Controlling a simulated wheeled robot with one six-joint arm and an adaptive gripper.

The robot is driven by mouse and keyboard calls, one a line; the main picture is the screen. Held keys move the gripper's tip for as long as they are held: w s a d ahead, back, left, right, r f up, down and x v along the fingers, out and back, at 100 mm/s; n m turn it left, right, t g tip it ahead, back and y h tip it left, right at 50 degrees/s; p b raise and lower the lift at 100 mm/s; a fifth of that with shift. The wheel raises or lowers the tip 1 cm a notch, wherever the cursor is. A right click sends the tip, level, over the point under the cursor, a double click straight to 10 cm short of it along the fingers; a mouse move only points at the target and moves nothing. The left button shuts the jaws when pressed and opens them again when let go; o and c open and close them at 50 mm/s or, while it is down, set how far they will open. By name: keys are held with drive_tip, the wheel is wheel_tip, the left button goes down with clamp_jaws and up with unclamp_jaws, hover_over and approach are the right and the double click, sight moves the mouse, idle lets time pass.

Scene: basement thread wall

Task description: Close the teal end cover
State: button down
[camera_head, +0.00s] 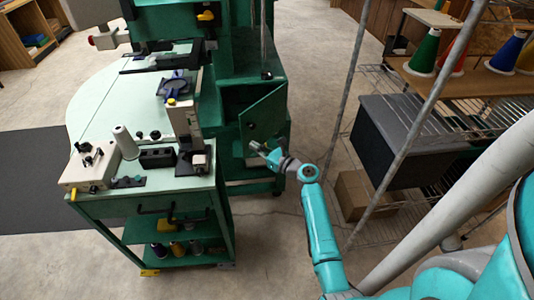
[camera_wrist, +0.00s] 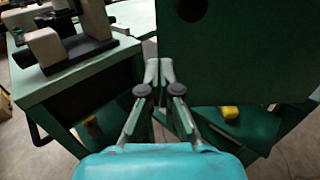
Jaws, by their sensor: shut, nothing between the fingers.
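The teal end cover (camera_head: 264,114) is a flat dark green panel on the end of the green machine cabinet (camera_head: 238,92). It stands ajar, angled out from the cabinet, with a dark gap at its upper left. In the wrist view the cover (camera_wrist: 245,55) fills the upper right, with a round dark spot near its top left. My gripper (camera_head: 256,146) is at the cover's lower left part; in the wrist view my gripper (camera_wrist: 158,68) is shut and empty, just left of the cover's edge. I cannot tell whether they touch.
A green cart (camera_head: 150,208) with a thread cone (camera_head: 125,142) and sewing parts stands left of my gripper. A wire rack (camera_head: 385,75) with a dark grey bin (camera_head: 395,140) and a cardboard box (camera_head: 357,195) stands right. Bare floor (camera_head: 300,60) lies behind the cover.

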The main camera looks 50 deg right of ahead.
sight(243, 140)
drive_tip(key=shift+w, duration=1.9)
drive_tip(key=shift+w, duration=0.1)
